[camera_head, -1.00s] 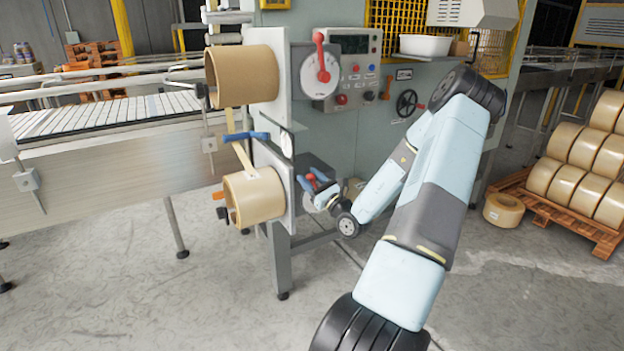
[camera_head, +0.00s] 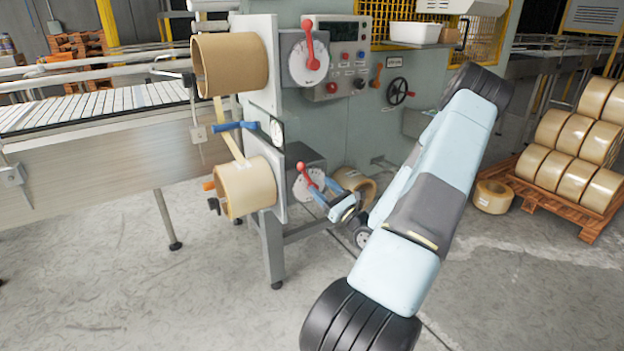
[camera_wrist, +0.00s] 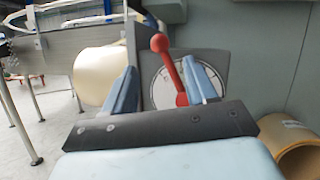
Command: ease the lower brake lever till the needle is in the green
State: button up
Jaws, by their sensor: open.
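The lower brake lever (camera_head: 308,176) is red with a ball end, on a white round dial (camera_head: 300,190) at the lower right of the roll stand. In the wrist view the lever (camera_wrist: 170,67) leans up and left. My gripper (camera_head: 322,190) is open with blue fingers pointing at the dial. In the wrist view my gripper (camera_wrist: 162,88) has one finger on each side of the lever, which is nearer the right finger; whether they touch is unclear. A round gauge (camera_head: 277,131) shows nearly edge-on above, its needle and green zone unreadable.
A second red lever (camera_head: 309,45) sits on an upper dial (camera_head: 308,68). A blue-handled bar (camera_head: 235,126) and tape roll (camera_head: 246,188) are left of the gauge. A loose roll (camera_head: 355,184) lies behind my gripper. Stacked rolls stand on a pallet (camera_head: 560,205) at right.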

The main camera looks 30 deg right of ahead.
jog(key=v, duration=0.3)
jog(key=shift+s, duration=0.1)
jog(key=shift+a, duration=0.1)
dwell(1.8)
jog(key=s+a+r+n+g+y, duration=0.2)
jog(key=a+r+n+g+y, duration=0.15)
jog(key=a+n+g, duration=0.45)
jog(key=s+a+r+n+g+y, duration=0.2)
jog(key=a+r+n+g+y, duration=0.25)
jog(key=a, duration=0.55)
jog(key=s+a+r+n+g+y, duration=0.15)
jog(key=a+r+n+g, duration=0.25)
jog(key=a+n+g, duration=0.4)
jog(key=s+a+r+n+t+h, duration=0.1)
jog(key=s+r+n+t+h, duration=0.3)
jog(key=s+r+n+h, duration=0.7)
jog(key=shift+s+r+n+h, duration=0.35)
jog(key=shift+s+r+h, duration=0.9)
jog(key=shift+r, duration=0.8)
